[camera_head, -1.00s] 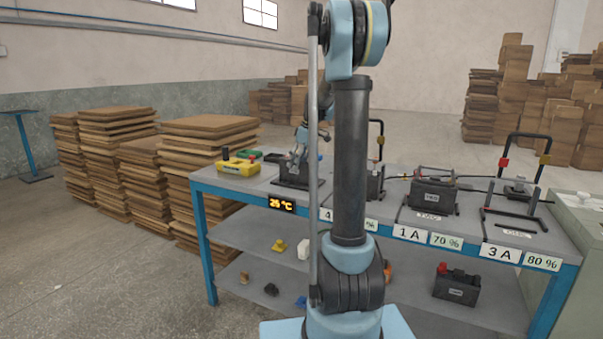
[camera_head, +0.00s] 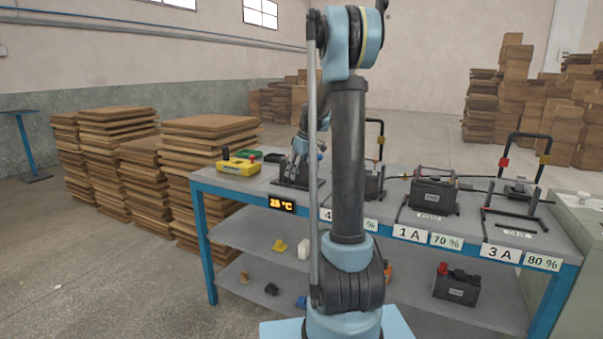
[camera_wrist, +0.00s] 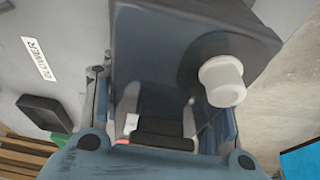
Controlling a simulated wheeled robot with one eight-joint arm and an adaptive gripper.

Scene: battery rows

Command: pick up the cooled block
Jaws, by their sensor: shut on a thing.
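My gripper (camera_head: 302,153) is over the left part of the workbench (camera_head: 235,187), shut on a dark block. The block (camera_wrist: 190,40) fills the upper middle of the wrist view, between the fingers, with a white round cap (camera_wrist: 222,80) on it. In the head view the block (camera_head: 292,172) is small and partly hidden by my gripper and arm. I cannot tell there whether it touches the bench top. A temperature display (camera_head: 282,204) glows on the bench's front edge below; its digits are hard to read.
A yellow device (camera_head: 238,167) stands left of the block. Dark batteries with bar frames, one of them a battery (camera_head: 433,192), stand to the right. A lower shelf holds small parts and a battery (camera_head: 457,287). Board stacks (camera_head: 205,150) stand left. A BLOWER label (camera_wrist: 38,58) shows in the wrist view.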

